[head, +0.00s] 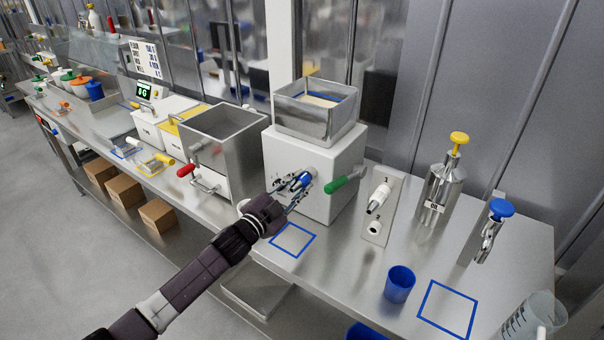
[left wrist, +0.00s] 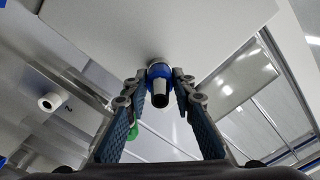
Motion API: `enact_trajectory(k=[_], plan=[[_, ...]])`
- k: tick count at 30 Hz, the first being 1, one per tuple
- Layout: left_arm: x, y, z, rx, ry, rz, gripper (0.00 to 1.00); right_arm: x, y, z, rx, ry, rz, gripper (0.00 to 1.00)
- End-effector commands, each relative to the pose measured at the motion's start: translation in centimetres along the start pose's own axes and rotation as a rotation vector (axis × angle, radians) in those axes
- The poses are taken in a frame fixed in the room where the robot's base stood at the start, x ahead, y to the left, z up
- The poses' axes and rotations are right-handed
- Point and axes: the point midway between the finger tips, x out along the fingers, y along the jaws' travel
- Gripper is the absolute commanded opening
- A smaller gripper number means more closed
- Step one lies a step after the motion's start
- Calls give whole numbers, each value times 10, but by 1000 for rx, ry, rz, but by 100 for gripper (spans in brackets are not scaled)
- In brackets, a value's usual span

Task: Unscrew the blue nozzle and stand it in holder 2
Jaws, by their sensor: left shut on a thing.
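The blue nozzle (head: 303,179) is on the front face of the white machine (head: 335,160). My right gripper is not in view.
Another nozzle (head: 379,197) stands in the holder marked 1. A green handle (head: 342,184) juts from the machine's right side. A blue cup (head: 399,284) and a steel pump bottle (head: 440,190) stand to the right.

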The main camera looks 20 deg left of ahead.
Motion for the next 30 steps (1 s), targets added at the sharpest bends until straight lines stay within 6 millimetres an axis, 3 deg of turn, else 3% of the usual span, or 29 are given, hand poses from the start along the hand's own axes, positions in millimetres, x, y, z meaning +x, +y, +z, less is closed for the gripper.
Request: enact_trajectory(k=[1,4,15,24,30], plan=[[0,-2,-3,-86,0,1,0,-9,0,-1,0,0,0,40],[0,0,-1,-189,0,1,0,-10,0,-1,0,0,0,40],[0,-1,-1,-262,0,1,0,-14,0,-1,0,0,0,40],[-1,0,-1,-949,0,1,0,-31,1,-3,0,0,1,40],[-1,1,0,-1198,0,1,0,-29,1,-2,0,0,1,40]])
